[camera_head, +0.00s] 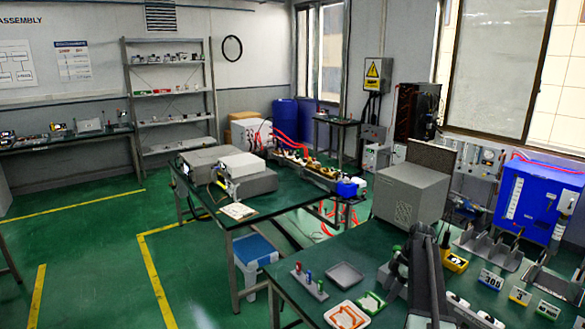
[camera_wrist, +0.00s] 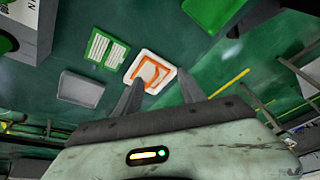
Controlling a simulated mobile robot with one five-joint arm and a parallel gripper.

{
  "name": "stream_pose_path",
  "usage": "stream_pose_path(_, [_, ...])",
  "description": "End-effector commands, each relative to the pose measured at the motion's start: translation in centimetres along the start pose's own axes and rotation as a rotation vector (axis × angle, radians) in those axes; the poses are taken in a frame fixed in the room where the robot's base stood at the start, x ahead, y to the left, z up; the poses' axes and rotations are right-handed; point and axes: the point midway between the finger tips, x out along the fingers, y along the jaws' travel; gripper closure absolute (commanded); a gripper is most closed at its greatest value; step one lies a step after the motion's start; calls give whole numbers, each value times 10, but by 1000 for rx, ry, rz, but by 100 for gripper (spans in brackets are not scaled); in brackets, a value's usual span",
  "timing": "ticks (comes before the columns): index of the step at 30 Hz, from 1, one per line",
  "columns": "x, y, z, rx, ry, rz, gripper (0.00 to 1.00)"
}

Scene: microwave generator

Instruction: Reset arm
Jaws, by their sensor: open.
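My gripper (camera_wrist: 161,75) shows in the wrist view with its two dark fingers spread apart and nothing between them. Beyond the fingertips lies a white tray with an orange pattern (camera_wrist: 150,73), apart from the fingers as far as I can tell. In the head view my dark arm stands over the front workbench at the lower right. The gripper's fingers cannot be made out clearly there. The same white and orange tray (camera_head: 346,316) lies on the bench to the left of my arm.
A green-framed card (camera_head: 371,303), a grey tray (camera_head: 345,274) and a small rack with coloured pegs (camera_head: 309,282) lie left of my arm. A yellow meter (camera_head: 454,259) and a grey box (camera_head: 411,195) stand close by. Green floor (camera_head: 100,240) is open at left.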

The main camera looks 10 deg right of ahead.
Motion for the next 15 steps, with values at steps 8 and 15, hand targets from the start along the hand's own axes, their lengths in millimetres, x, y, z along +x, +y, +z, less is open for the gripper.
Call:
stream_pose_path(8, [108, -84, -204, 15, -115, -66, 53])
stream_pose_path(15, [164, -194, -294, 262, -231, -17, 53])
